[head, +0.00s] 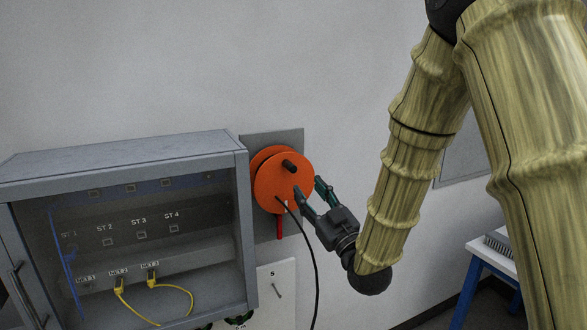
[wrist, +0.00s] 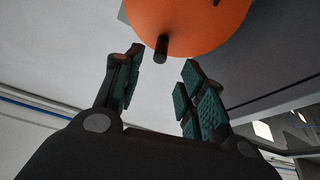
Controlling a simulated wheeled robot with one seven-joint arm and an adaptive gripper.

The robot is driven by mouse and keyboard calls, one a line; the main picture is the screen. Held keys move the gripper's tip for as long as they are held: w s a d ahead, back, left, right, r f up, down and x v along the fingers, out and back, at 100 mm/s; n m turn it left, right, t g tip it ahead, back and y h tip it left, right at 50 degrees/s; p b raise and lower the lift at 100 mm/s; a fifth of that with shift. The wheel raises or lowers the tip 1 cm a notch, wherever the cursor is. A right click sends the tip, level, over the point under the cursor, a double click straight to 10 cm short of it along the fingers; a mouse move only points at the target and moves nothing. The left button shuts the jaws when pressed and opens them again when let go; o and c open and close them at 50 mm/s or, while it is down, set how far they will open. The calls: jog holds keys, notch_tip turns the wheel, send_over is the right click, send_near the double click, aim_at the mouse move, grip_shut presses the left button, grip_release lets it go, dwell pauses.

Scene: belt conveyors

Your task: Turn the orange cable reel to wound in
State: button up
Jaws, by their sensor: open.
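The orange cable reel (head: 274,182) is mounted on a grey plate on the wall, right of the cabinet. A short black crank knob (head: 289,166) sticks out from the upper right of its face. A black cable hangs from its lower part and curves down. My gripper (head: 311,191) is open and empty at the reel's lower right, its fingers pointing toward the reel. In the wrist view the orange reel (wrist: 190,22) fills the top, and the black knob (wrist: 161,47) shows beyond and between the open fingertips (wrist: 162,72), not touching them.
A grey cabinet (head: 125,142) with a clear front, sockets and yellow cables (head: 157,303) stands close on the left. A white panel with a small lever (head: 277,290) is below the reel. A blue-legged table (head: 490,262) is at the right. The wall above is clear.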

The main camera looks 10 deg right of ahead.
aim_at(294, 172)
jog(key=p+x, duration=0.3)
jog(key=x, duration=0.4)
jog(key=shift+w+a+r, duration=0.15)
jog(key=shift+w+r, duration=0.05)
jog(key=shift+w, duration=0.15)
jog(key=shift+w+a+r, duration=0.1)
jog(key=shift+w+a, duration=0.1)
jog(key=shift+w, duration=0.3)
grip_shut()
